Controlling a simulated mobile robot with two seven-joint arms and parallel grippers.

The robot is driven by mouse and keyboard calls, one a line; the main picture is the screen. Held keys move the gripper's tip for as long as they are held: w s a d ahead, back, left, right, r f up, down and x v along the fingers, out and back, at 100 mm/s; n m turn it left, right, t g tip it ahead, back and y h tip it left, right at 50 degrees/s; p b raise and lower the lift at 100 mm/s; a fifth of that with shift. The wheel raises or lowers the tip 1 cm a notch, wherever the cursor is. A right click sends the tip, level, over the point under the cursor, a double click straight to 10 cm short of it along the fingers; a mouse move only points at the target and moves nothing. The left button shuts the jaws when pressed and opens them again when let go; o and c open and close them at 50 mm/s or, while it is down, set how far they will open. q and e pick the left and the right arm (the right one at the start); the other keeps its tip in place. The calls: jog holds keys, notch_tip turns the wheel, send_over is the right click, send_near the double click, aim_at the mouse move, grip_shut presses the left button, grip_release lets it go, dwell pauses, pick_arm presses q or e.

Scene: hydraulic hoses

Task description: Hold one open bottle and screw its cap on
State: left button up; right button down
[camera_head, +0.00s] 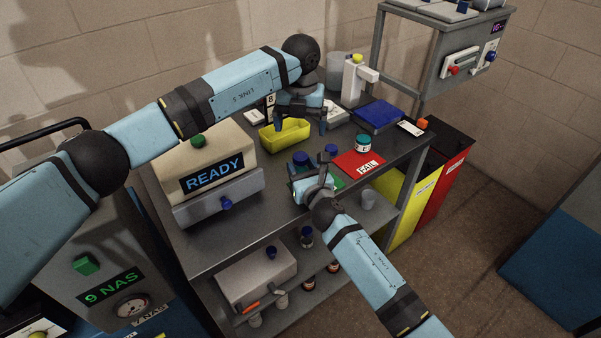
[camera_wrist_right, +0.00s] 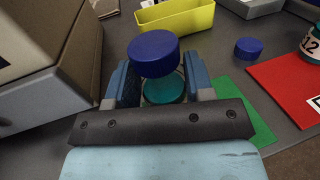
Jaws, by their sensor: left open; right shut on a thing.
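My right gripper (camera_head: 311,176) is shut on a bottle with teal contents (camera_wrist_right: 163,92), low over the bench. It also shows in the right wrist view (camera_wrist_right: 158,85), with a finger on each side of the bottle. A wide blue cap (camera_wrist_right: 153,52) shows over the bottle's mouth; it also shows in the head view (camera_head: 302,158). I cannot tell whether it is fully seated. Another blue cap (camera_wrist_right: 248,49) lies loose on the bench, also in the head view (camera_head: 331,149). My left gripper (camera_head: 301,122) is open and empty, near the yellow tray.
A second teal bottle (camera_head: 363,144) stands on the red FAIL mat (camera_head: 350,163). A green mat (camera_wrist_right: 236,100) lies beside my right gripper. The yellow tray (camera_head: 285,137) and the READY machine (camera_head: 208,165) stand to the left. A blue-topped box (camera_head: 378,115) is at the back right.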

pick_arm(q)
notch_tip(320, 180, up, 8)
dwell(0.4)
pick_arm(e)
jog(key=shift+c, duration=2.1)
grip_release()
jog(key=v, duration=1.4)
jog(key=shift+w, duration=0.1)
